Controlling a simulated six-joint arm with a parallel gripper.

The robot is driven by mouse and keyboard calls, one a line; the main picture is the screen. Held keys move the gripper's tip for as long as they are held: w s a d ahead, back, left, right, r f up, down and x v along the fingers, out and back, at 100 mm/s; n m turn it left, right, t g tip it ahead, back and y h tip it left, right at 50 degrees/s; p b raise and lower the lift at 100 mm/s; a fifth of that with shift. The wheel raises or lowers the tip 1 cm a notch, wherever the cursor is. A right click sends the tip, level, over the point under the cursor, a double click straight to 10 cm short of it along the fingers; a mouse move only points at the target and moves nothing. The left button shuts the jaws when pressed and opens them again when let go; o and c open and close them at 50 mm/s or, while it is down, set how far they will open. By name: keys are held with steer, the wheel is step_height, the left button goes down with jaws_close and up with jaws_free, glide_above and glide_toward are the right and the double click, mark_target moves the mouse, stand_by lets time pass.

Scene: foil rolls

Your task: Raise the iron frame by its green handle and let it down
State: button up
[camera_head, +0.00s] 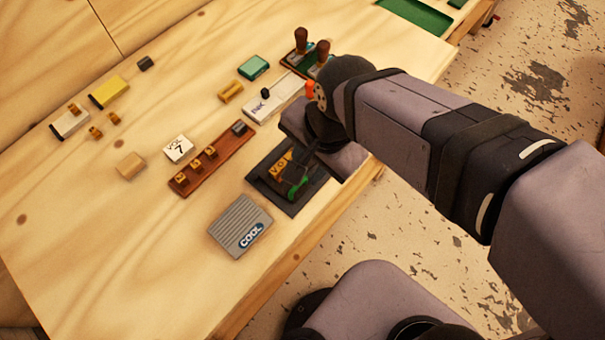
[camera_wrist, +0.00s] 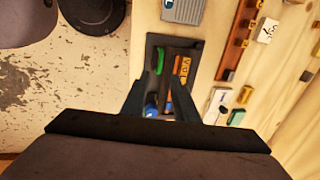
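The dark iron frame (camera_head: 261,193) lies flat near the table's front edge, partly hidden by my arm in the head view. Its green handle (camera_head: 298,187) shows at the near right part of it. In the wrist view the frame (camera_wrist: 151,43) surrounds the green handle (camera_wrist: 160,62) and an orange lettered block (camera_wrist: 183,66). My gripper (camera_wrist: 156,82) has its two dark fingers spread apart, with the handle just beyond and between their tips. I see nothing held, and cannot tell the height of the tips above the handle.
A grey ribbed "COOL" block (camera_head: 241,225) lies close to the frame's left. A reddish-brown rack (camera_head: 212,160) with small pegs and a white "VOL 7" block (camera_head: 179,149) stand farther left. A white slab (camera_head: 273,97) lies behind. The table's front-left area is clear.

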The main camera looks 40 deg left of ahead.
glide_above(302, 190)
steer(key=shift+f+p, duration=0.35)
steer(key=shift+f, duration=3.15)
jaws_close()
